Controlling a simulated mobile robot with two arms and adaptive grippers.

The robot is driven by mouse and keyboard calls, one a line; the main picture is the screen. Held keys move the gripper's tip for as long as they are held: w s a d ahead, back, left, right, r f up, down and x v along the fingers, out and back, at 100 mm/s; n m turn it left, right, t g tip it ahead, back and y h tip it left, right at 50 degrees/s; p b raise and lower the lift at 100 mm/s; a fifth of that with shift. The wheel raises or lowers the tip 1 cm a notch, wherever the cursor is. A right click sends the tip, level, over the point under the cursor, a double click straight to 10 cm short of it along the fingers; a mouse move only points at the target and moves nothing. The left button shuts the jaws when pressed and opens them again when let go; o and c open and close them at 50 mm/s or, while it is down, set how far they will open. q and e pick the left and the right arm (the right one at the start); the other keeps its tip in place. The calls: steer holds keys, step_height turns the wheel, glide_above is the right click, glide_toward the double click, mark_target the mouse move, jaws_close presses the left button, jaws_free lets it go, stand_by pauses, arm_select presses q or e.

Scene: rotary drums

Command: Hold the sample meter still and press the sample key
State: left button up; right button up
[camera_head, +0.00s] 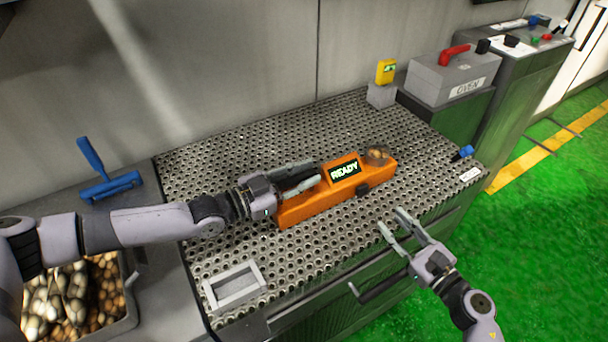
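The orange sample meter (325,204) lies on the perforated bench top. Its lit screen (345,171) reads "READY". A clear round cup with brownish contents (377,155) sits at its right end. A dark block (362,190) on its near side may be the sample key; no label is legible. My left gripper (316,174) lies over the meter's left part, its fingers along the top and far side; whether they clamp it is unclear. My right gripper (391,222) is open and empty, in front of the meter's right end, apart from it.
A metal frame (236,286) lies at the bench's front left. A yellow device on a grey block (384,85) and a grey oven box (455,76) stand behind. A blue-handled tool (108,185) and a bin (130,314) are left. Bench space behind the meter is clear.

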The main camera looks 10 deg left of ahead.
arm_select(q)
jaws_close()
steer(key=shift+f, duration=0.25)
arm_select(e)
steer(key=shift+f, duration=0.15)
steer(key=shift+c, duration=0.2)
